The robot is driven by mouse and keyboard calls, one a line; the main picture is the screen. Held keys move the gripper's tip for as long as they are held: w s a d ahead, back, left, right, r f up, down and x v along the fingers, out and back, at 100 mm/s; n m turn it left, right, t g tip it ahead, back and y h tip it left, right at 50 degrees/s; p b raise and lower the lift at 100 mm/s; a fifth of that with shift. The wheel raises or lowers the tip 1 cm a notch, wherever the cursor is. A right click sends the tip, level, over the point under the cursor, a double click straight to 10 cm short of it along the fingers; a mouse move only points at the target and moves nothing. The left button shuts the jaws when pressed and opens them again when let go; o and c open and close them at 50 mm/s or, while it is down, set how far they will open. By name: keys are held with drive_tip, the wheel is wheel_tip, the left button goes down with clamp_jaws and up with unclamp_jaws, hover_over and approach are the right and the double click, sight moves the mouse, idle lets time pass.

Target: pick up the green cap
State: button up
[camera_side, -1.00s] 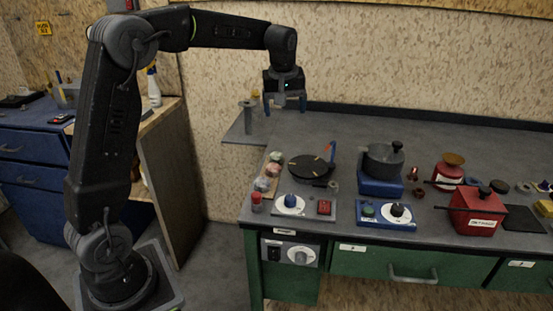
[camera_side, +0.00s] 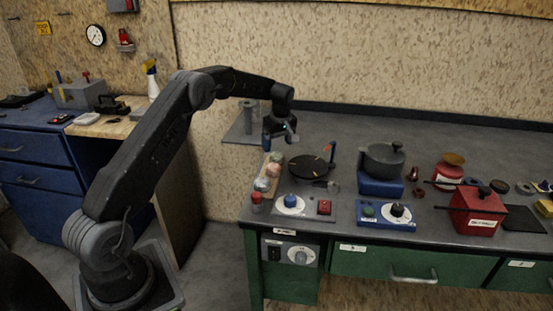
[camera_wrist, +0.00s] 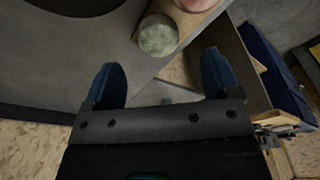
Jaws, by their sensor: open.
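The green cap (camera_wrist: 157,34) is a round, mottled pale green piece at one end of a light wooden strip, beside a pinkish round piece (camera_wrist: 198,4) in the wrist view. In the side view the green cap (camera_side: 276,157) looks small, at the far end of the strip near the bench's left edge. My gripper (camera_side: 279,142) hangs above and a little beyond that end. In the wrist view my gripper (camera_wrist: 160,64) is open, with its two blue fingers apart and nothing between them. The cap lies just ahead of the gap between the fingertips.
A red-topped piece (camera_side: 257,197) and a knob panel (camera_side: 291,205) are nearer the front edge. A pot (camera_side: 384,160) on a blue block and a red box (camera_side: 478,211) stand farther right. A grey post (camera_side: 248,117) stands behind left.

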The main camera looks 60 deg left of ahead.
sight(277, 154)
drive_tip(key=shift+w+a+f, duration=0.1)
drive_tip(key=shift+a+f, duration=0.1)
drive_tip(key=shift+f, duration=0.75)
drive_tip(key=shift+a+f, duration=0.2)
drive_tip(key=shift+f, duration=0.8)
drive_tip(key=shift+w+a+f, duration=0.1)
drive_tip(key=shift+a+f, duration=0.1)
drive_tip(key=shift+f, duration=0.75)
drive_tip(key=shift+c, duration=0.3)
drive_tip(key=c, duration=1)
drive_tip(key=shift+r, duration=0.1)
